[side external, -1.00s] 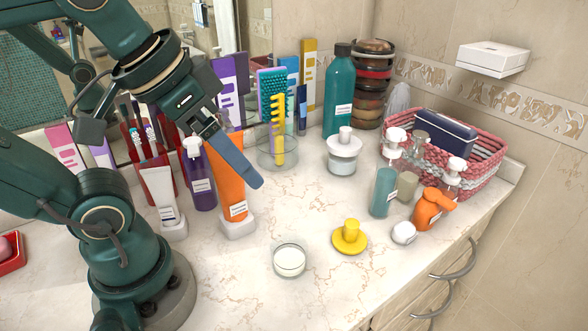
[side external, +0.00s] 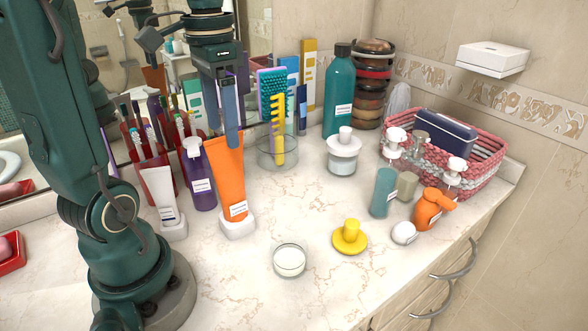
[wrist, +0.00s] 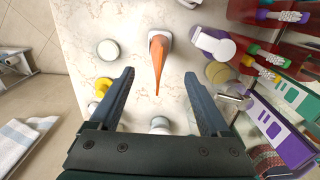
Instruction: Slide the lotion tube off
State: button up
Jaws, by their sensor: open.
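An orange tube (side external: 228,180) with a small white label stands upright in a white block-like base (side external: 237,225) on the marble counter. A white tube (side external: 160,195) stands in a similar base to its left. The task's words do not tell which is the lotion tube. My gripper (side external: 232,140) is open, empty and pointing down, close to the orange tube's top edge; contact cannot be told. In the wrist view my gripper (wrist: 159,75) has its fingers spread, with the orange tube (wrist: 158,62) showing between them from above, its narrow end towards the camera.
A purple pump bottle (side external: 199,180) stands close left of the orange tube. A glass holder (side external: 277,152) with a teal brush and yellow comb stands behind right. A glass jar (side external: 289,260) and a yellow item (side external: 350,238) lie in front. The counter's middle is clear.

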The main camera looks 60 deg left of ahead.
aim_at(230, 178)
jog(key=shift+f, duration=5.55)
jog(key=shift+r, duration=0.1)
jog(key=c, duration=0.9)
